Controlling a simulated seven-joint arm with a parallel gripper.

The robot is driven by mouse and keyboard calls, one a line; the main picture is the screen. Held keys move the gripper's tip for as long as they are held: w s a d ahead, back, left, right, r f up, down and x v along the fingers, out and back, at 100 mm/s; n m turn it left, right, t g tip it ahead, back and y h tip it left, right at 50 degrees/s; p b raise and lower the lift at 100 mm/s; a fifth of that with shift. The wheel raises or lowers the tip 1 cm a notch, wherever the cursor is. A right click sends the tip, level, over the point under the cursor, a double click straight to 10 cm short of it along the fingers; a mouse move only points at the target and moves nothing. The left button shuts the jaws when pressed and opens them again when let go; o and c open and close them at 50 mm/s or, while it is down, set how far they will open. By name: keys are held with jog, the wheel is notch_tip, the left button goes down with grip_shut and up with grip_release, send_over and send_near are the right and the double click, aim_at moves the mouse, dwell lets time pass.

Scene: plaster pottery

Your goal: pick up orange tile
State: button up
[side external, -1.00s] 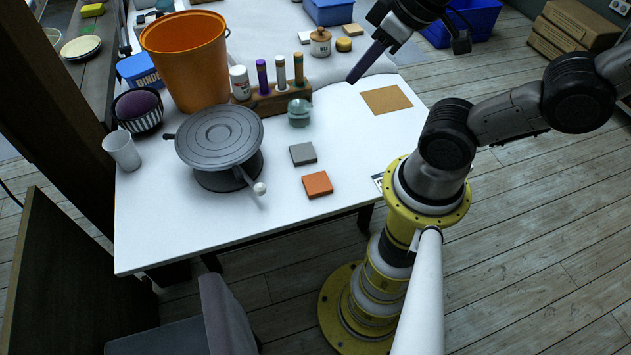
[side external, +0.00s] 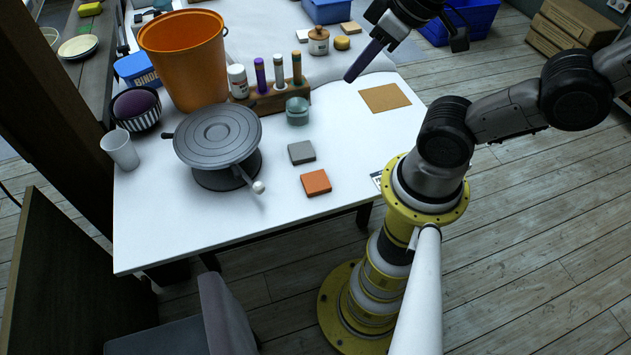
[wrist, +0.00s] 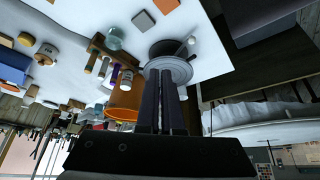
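The orange tile (side external: 316,182) lies flat on the white table near its right front edge. It also shows at the top edge of the wrist view (wrist: 166,5), partly cut off. My gripper (side external: 350,77) is high above the back of the table, well behind the tile and touching nothing that I can see. Its long dark purple fingers point down and left in the side view. In the wrist view the fingers (wrist: 163,82) lie close together, with no tile between them. Whether they are fully shut is unclear.
A grey tile (side external: 301,152) lies just behind the orange one. A banding wheel (side external: 217,135) and a glass jar (side external: 297,111) stand near. A wooden holder (side external: 270,103) with tools and an orange bucket (side external: 186,60) are farther back. A tan board (side external: 385,97) lies flat at right.

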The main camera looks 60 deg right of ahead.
jog(key=o, duration=1.5)
jog(key=shift+c, duration=0.2)
jog(key=m+g, duration=0.6)
jog(key=m, duration=0.3)
send_over(316, 181)
notch_tip(316, 181, down, 18)
jog(key=f, duration=0.6)
jog(key=shift+w+a+f, duration=0.15)
jog(key=shift+w+f, duration=0.1)
jog(key=shift+f, duration=0.15)
jog(key=shift+s+f, duration=0.2)
jog(key=shift+f, duration=2.85)
